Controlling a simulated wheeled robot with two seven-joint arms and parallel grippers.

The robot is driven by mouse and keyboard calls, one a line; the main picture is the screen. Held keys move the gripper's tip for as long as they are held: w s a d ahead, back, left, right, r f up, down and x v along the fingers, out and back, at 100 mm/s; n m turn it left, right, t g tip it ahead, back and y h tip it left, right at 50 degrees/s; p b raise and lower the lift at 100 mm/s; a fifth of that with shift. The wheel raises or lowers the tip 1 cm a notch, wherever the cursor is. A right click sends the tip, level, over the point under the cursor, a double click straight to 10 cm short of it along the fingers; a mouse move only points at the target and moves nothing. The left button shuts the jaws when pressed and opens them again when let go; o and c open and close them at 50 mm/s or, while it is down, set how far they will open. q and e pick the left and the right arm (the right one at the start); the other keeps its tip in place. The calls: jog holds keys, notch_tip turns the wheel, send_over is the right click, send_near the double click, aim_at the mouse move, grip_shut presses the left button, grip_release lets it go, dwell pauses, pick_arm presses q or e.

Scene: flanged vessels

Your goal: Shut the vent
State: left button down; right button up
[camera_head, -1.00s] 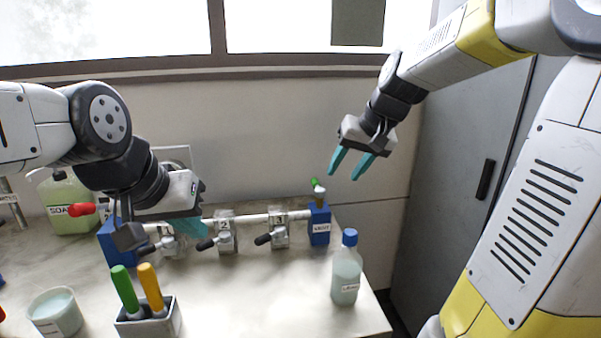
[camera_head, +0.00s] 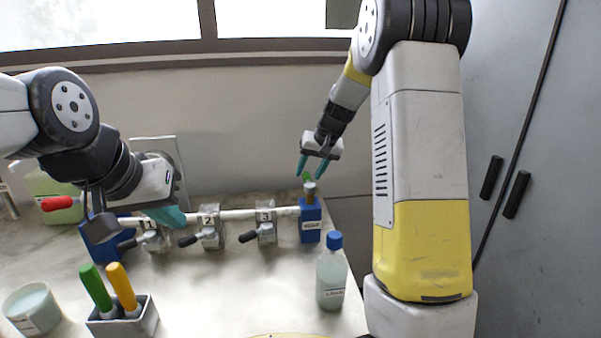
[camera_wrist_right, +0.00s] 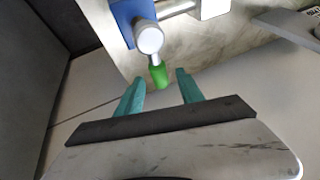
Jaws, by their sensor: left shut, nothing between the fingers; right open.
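The vent is a blue block (camera_head: 310,222) at the right end of the white pipe, with a metal stem on top and a green-tipped lever (camera_head: 307,177). The green lever (camera_wrist_right: 158,76) also shows in the right wrist view, pointing towards my right gripper. My right gripper (camera_head: 314,170) is open and empty, just above and around the lever in the head view. In the wrist view its teal fingers (camera_wrist_right: 160,95) stand either side of the lever's line, with the green tip just ahead; contact is not visible. My left gripper (camera_head: 170,217) is shut and empty near the pipe's left end.
Valves labelled 1, 2 and 3 (camera_head: 265,228) sit along the pipe. A blue-capped bottle (camera_head: 331,275) stands in front of the vent. A holder (camera_head: 130,320) with green and yellow handles, a tub (camera_head: 32,308) and a soap container (camera_head: 55,200) are at left. Grey cabinet doors (camera_head: 540,130) stand at right.

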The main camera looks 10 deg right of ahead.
jog(key=shift+w+a+f, duration=0.1)
jog(key=shift+w+f, duration=0.1)
jog(key=shift+f, duration=0.35)
jog(key=shift+c, duration=0.3)
grip_shut()
dwell(0.8)
